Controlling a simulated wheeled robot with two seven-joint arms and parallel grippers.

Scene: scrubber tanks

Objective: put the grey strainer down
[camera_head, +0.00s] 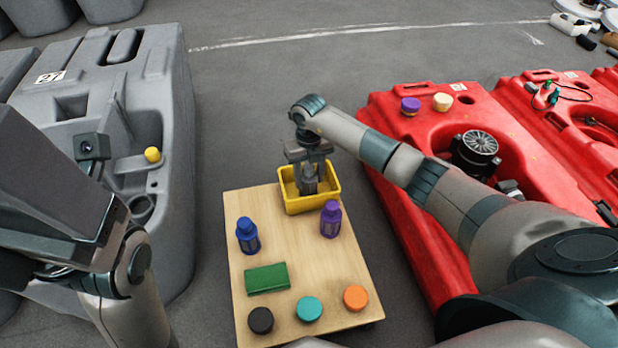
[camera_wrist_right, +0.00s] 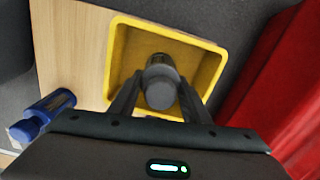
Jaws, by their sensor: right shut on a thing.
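The grey strainer (camera_head: 307,186) is between the fingers of my right gripper (camera_head: 308,165), over or inside the yellow bin (camera_head: 315,208) at the far end of the wooden board. In the right wrist view the strainer (camera_wrist_right: 160,88) shows end-on between the two fingers of my right gripper (camera_wrist_right: 158,80), with the yellow bin (camera_wrist_right: 118,50) around and below it. I cannot tell whether the strainer touches the bin's floor. My left arm is at the left of the head view; its fingers cannot be made out clearly.
A grey tank (camera_head: 165,240) stands left, a red tank (camera_head: 400,235) right. Bare floor lies beyond the bin.

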